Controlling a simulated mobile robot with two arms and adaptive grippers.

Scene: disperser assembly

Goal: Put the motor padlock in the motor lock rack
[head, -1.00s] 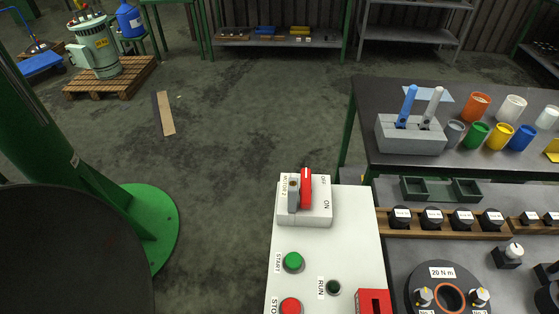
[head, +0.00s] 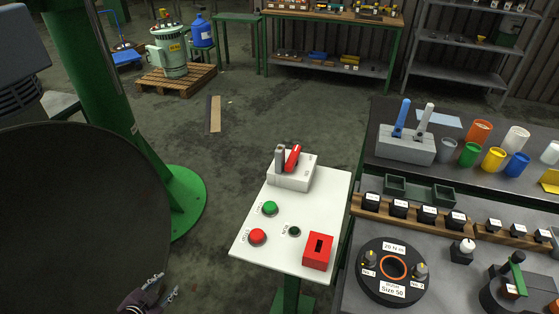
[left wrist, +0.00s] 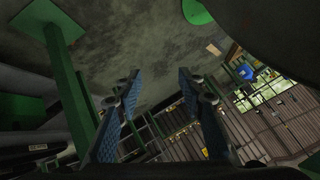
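No thing in view is clearly readable as the motor padlock. A white switch box (head: 292,178) with a red handle (head: 293,157) and a grey upright piece (head: 280,158) stands at the back of the white panel. A red box with a dark slot (head: 318,251) sits at the panel's front right; I cannot tell whether it is the motor lock rack. My left gripper (head: 166,287) is at the bottom edge, left of the panel and apart from it. In the left wrist view its fingers (left wrist: 158,76) are spread and empty. My right gripper is not in view.
The white panel (head: 333,195) carries a green button (head: 270,208) and a red button (head: 257,236). At right, a workbench holds a black round fixture (head: 375,287) and labelled black knobs; a dark table behind holds colored cups. Open floor (head: 225,150) lies left of the panel.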

